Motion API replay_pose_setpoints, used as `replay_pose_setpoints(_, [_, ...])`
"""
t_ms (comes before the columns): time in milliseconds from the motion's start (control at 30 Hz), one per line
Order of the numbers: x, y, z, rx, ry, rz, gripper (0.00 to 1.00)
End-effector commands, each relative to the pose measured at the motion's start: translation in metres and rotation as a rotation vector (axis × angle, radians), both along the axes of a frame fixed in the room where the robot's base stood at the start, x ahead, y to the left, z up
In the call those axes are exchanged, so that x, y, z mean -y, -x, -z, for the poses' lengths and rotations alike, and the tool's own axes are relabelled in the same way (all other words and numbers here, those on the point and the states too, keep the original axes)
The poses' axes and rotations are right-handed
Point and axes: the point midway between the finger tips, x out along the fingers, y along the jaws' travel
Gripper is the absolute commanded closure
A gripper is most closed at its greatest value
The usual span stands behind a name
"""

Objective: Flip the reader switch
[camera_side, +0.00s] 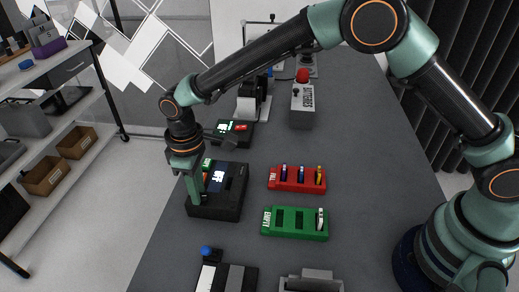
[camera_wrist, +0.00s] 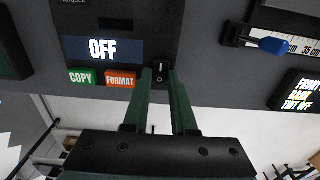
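The reader (camera_side: 228,207) is a dark box at the left edge of the table in the side view. The wrist view shows its front (camera_wrist: 128,70) with a screen (camera_wrist: 103,49) reading "OFF", a green COPY button (camera_wrist: 82,77) and an orange FORMAT button (camera_wrist: 120,80). The small black reader switch (camera_wrist: 159,73), with white marks, is right of FORMAT. My gripper (camera_wrist: 160,76) is a little open, with one fingertip on each side of the switch. Whether the tips touch it I cannot tell. In the side view my gripper (camera_side: 195,198) is down against the reader and hides the switch.
A red holder (camera_side: 297,187) with several coloured sticks and a green holder (camera_side: 265,233) with one white stick stand right of the reader. A batteries box (camera_side: 302,118) stands farther back. A blue-knobbed device (camera_side: 207,252) is in front.

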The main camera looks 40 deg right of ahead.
Motion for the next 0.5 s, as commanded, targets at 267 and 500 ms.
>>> replay_pose_setpoints(267, [0.0011, 0.0013, -0.0008, 0.035, -0.025, 0.0, 1.0])
replay_pose_setpoints(500, [0.0024, 0.0023, -0.0012, 0.093, -0.065, 0.002, 1.0])
